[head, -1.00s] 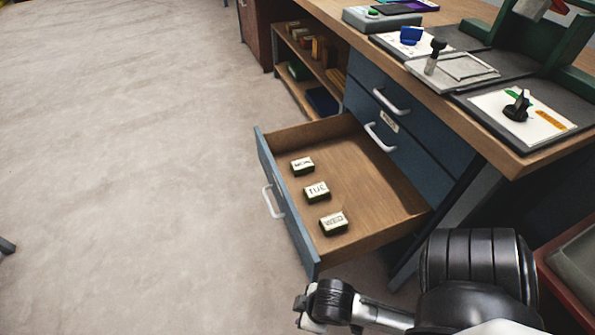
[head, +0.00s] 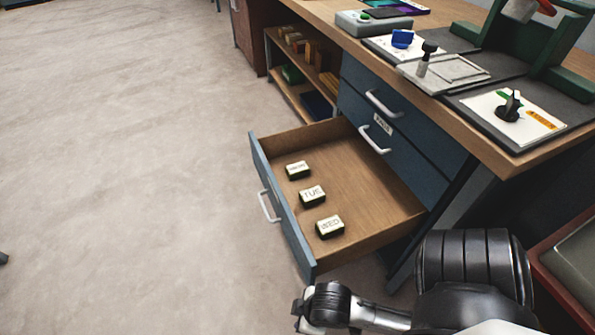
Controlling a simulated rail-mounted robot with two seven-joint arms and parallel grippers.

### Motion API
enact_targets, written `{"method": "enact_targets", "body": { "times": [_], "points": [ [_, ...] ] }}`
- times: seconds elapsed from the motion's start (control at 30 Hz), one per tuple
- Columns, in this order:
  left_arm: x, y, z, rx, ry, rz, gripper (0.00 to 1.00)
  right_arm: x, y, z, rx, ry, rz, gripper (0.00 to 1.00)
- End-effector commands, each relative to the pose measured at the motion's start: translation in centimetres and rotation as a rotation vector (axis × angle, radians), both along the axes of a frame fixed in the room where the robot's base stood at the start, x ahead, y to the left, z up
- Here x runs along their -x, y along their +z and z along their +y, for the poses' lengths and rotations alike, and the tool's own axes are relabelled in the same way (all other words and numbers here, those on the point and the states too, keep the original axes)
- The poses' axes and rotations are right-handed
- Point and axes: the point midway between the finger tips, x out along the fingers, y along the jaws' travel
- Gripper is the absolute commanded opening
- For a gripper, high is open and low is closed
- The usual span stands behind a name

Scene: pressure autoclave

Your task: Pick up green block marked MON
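The MON block (head: 298,170) lies in the open bottom drawer (head: 362,206) of the blue cabinet, the farthest of three in a row. Its top is pale with dark lettering that is hard to read now, and its sides are dark green. The TUE block (head: 312,196) and the WED block (head: 330,227) lie nearer in the same row, lettered tops up. My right arm comes in at the lower right, and its end (head: 322,306) is below the drawer's near corner, apart from the blocks. Its fingers cannot be made out. My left gripper is not in view.
The drawer front with its white handle (head: 269,206) faces the open floor (head: 120,180) on the left. The workbench (head: 470,135) above carries stamps, papers and a green press frame (head: 565,85). A shelf (head: 300,85) stands behind the drawer. A red-edged bin (head: 545,285) is at the right.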

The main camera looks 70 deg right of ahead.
Motion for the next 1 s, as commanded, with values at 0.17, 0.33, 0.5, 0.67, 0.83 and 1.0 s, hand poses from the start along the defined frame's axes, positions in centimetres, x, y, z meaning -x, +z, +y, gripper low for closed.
{"method": "enact_targets", "body": {
  "times": [0.17, 0.33, 0.5, 0.67, 0.83, 1.0],
  "points": [
    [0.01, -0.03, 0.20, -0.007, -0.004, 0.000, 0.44, -0.01, -0.02, 0.10, -0.004, -0.002, 0.001, 0.43],
    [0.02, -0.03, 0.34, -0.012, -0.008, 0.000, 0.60, -0.01, -0.01, 0.20, -0.007, -0.004, 0.000, 0.43],
    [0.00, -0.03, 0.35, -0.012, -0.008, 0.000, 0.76, -0.01, 0.00, 0.29, -0.009, -0.006, 0.000, 0.43],
    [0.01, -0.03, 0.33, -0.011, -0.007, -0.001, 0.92, -0.01, 0.00, 0.29, -0.009, -0.006, 0.000, 0.43],
    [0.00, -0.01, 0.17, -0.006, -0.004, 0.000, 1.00, -0.01, 0.01, 0.28, -0.009, -0.006, 0.000, 0.43],
    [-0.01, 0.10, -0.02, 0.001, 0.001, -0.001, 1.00, 0.00, 0.10, 0.19, -0.007, -0.004, 0.000, 0.43]
  ]
}}
